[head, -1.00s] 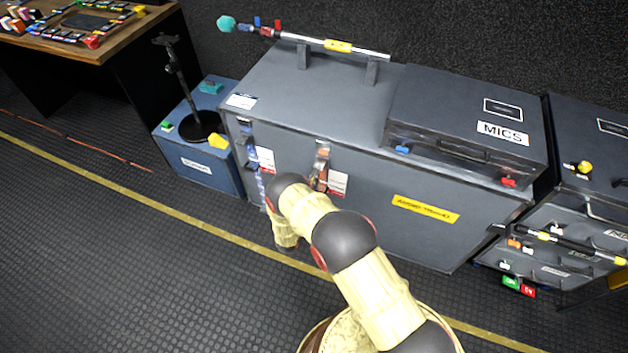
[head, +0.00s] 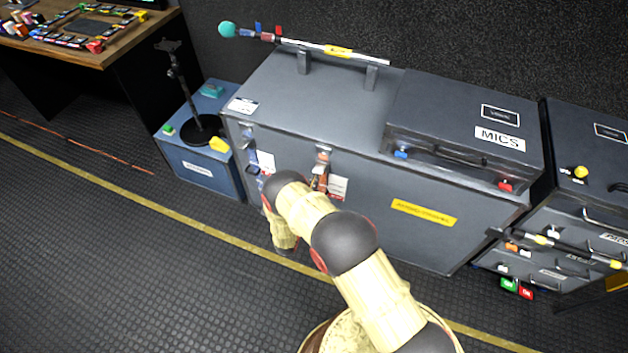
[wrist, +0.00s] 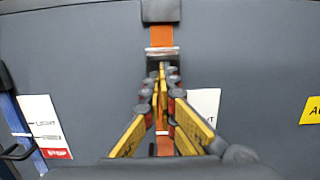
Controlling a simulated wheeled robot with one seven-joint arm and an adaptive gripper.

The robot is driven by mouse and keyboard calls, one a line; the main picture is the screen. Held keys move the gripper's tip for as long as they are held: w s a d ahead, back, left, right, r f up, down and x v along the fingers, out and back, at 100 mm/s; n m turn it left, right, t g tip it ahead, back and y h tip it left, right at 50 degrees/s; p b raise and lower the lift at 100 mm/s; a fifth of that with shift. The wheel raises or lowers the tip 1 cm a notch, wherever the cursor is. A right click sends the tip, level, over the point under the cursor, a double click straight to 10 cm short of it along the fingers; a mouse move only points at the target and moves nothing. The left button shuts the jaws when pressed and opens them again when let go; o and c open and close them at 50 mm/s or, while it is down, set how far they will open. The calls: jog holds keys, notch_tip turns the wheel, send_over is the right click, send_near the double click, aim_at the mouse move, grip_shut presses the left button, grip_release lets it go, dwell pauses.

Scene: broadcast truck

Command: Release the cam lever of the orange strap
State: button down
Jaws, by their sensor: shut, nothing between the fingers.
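The orange strap (wrist: 162,37) runs down the front of the large grey case, under a dark clip at the lid edge. Its metal cam buckle (wrist: 162,52) sits just beyond my fingertips in the wrist view; the lever is largely hidden behind my fingers.
A blue strap (wrist: 14,118) hangs to the left on the grey case (head: 310,110), with white tags beside both straps. A MICS case (head: 465,115) and a boom pole (head: 335,49) lie on top. A blue box (head: 200,172) stands to the left. Floor in front is clear.

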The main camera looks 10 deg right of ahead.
aim_at(315, 173)
jog(key=shift+a+r+g+p, duration=0.1)
jog(key=shift+r+g+p, duration=0.25)
jog(key=shift+p, duration=0.3)
jog(key=r+g+y+p, duration=0.1)
jog(key=p, duration=0.1)
jog(key=r+g+y+p, duration=0.1)
jog(key=r+p, duration=0.1)
jog(key=p, duration=0.1)
jog(key=shift+s+a+g+y, duration=0.15)
jog(key=shift+s+g+y, duration=0.05)
jog(key=shift+g+y, duration=0.15)
notch_tip(315, 173, up, 2)
jog(key=g+y+p, duration=0.2)
jog(key=p, duration=0.2)
jog(key=shift+g, duration=0.4)
jog(key=shift+w+d+r+g+y, duration=0.2)
jog(key=shift+r+g+y, duration=0.25)
jog(key=shift+g, duration=0.25)
jog(key=shift+f, duration=0.2)
jog(key=shift+r, duration=0.1)
